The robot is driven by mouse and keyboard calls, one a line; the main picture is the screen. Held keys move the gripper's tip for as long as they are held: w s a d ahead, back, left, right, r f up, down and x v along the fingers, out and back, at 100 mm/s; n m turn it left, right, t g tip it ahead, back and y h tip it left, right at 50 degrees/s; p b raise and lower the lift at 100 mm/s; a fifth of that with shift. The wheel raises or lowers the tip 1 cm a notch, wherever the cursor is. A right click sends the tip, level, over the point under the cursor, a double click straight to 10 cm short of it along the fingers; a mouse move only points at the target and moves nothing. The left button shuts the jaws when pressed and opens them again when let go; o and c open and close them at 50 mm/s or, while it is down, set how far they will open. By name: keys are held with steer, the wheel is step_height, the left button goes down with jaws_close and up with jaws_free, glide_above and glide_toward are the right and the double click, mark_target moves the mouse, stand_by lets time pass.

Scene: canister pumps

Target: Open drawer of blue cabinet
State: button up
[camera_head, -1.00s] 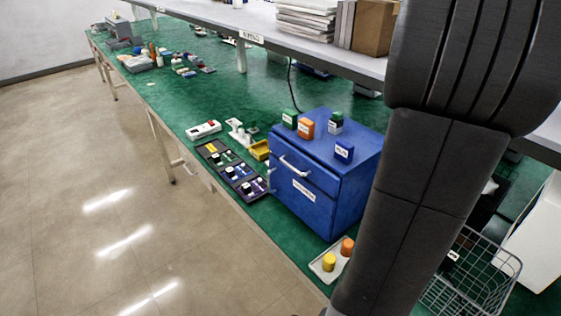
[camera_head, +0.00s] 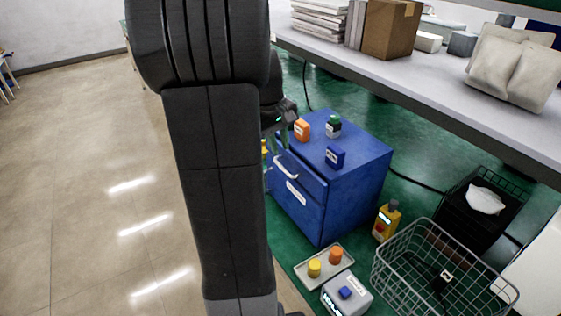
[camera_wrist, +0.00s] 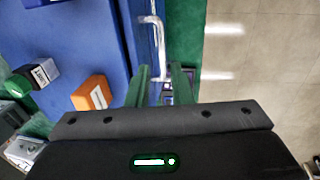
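The blue cabinet (camera_head: 345,185) stands on the green bench, with several small items on its top. Its upper drawer (camera_head: 305,181) looks shut and carries a pale bar handle (camera_head: 287,168). My gripper (camera_head: 276,137) is at the left front corner of the cabinet, just above the handle, partly hidden by my arm. In the wrist view my gripper (camera_wrist: 161,72) has its green fingers apart, with nothing clasped. The handle (camera_wrist: 160,45) runs down the picture toward the gap between them. I cannot tell whether they touch it.
An orange box (camera_head: 302,130), a green-capped bottle (camera_head: 333,127) and a blue box (camera_head: 335,156) stand on the cabinet. A tray (camera_head: 312,280) with yellow and orange pieces, a yellow bottle (camera_head: 386,221) and a wire basket (camera_head: 440,270) are nearby. Open floor (camera_head: 130,210) lies to the left.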

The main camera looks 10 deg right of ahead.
mark_target(284, 168)
steer(key=f, duration=0.4)
steer(key=d+f, duration=0.1)
steer(key=f, duration=0.2)
steer(key=shift+w+f, duration=0.1)
steer(key=shift+w, duration=0.15)
jaws_close()
